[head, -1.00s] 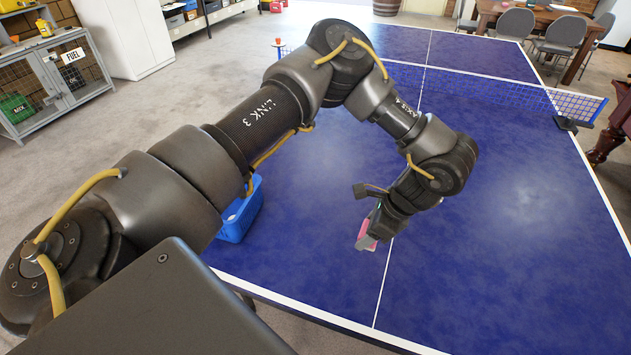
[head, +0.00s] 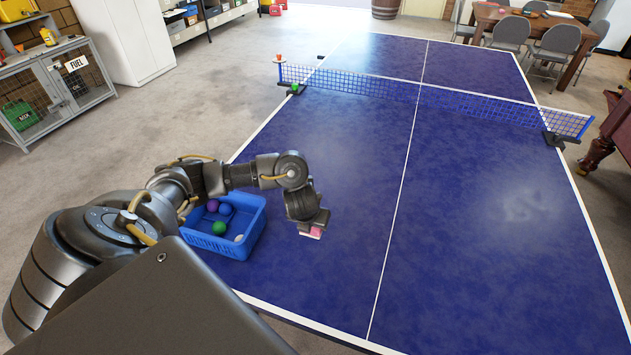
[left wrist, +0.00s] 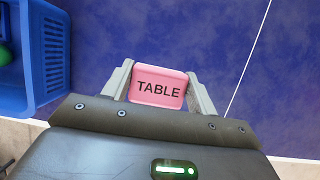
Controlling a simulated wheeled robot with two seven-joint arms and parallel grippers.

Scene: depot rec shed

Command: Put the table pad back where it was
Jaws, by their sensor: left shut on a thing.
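The table pad (left wrist: 158,87) is a pink block with rounded corners and the word TABLE on it. My left gripper (left wrist: 160,85) is shut on it, one finger on each side. In the head view the pad (head: 315,232) shows as a small pink patch under my left gripper (head: 310,222), over the blue table-tennis table (head: 470,240), to the right of the blue basket. I cannot tell whether the pad touches the table. My right gripper is not in view.
The blue basket (head: 257,236) holds several balls, among them a green one (head: 219,228) and a purple one (head: 212,205); it also shows in the left wrist view (left wrist: 50,60). The net (head: 440,103) crosses the table. A green object (head: 294,88) sits by its left post. The table's right half is clear.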

